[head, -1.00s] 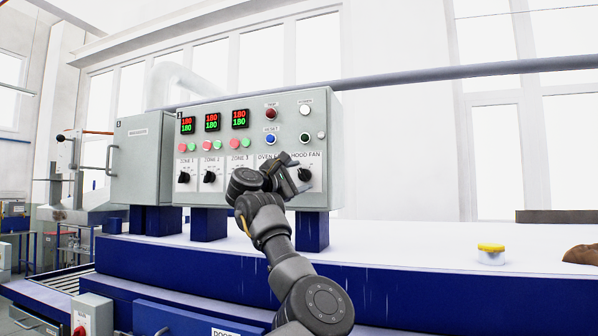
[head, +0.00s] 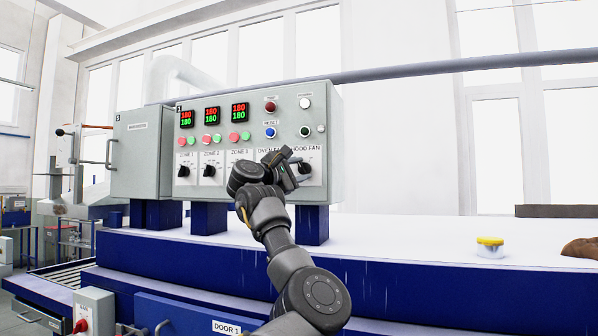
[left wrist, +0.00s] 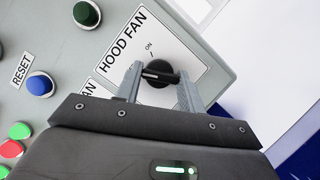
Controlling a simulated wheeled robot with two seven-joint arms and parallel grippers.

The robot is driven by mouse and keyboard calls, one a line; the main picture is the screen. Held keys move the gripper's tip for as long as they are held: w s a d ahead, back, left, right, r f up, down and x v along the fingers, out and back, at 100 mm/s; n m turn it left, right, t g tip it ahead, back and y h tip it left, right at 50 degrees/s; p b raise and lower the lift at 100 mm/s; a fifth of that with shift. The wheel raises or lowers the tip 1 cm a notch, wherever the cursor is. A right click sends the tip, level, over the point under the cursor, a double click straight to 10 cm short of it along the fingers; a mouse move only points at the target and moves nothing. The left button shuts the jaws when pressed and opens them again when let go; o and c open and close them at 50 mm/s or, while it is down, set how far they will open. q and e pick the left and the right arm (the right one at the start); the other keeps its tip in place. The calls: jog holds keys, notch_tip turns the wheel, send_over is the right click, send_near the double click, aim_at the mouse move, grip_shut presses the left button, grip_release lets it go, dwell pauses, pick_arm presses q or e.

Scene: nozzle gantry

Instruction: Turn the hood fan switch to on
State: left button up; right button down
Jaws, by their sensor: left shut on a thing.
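The hood fan switch (left wrist: 160,76) is a black rotary knob on a white plate labelled HOOD FAN, with an ON mark beside it, in the left wrist view. In the head view the switch (head: 305,168) is at the lower right of the grey control panel. My left gripper (left wrist: 157,78) is at the knob, with one finger on each side and the jaws shut on it. In the head view my left gripper (head: 296,168) reaches the panel from the left and hides part of the OVEN FAN plate. My right gripper is not in view.
The grey control panel (head: 255,110) also carries zone knobs, red and green buttons, a blue reset button (head: 270,132) and displays reading 180. A yellow-lidded jar (head: 490,246) stands on the white surface at right. A grey cabinet (head: 138,155) is left of the panel.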

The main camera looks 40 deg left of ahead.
pick_arm(q)
jog(key=shift+m+g+b, duration=0.3)
jog(key=shift+m+b, duration=0.05)
jog(key=shift+m, duration=0.65)
jog(key=shift+m+g+h, duration=0.3)
jog(key=shift+m, duration=0.6)
jog(key=shift+a+r+m+g, duration=0.1)
jog(key=shift+m+g, duration=0.3)
jog(key=shift+m, duration=0.5)
jog(key=m+g, duration=0.1)
jog(key=m, duration=0.1)
jog(key=shift+r+m, duration=0.1)
jog(key=shift+m, duration=0.3)
jog(key=shift+m+g+p, duration=0.3)
jog(key=shift+m+g, duration=0.1)
jog(key=shift+m, duration=0.2)
jog(key=shift+m+y, duration=0.4)
jog(key=shift+m, duration=0.1)
jog(key=shift+g, duration=0.3)
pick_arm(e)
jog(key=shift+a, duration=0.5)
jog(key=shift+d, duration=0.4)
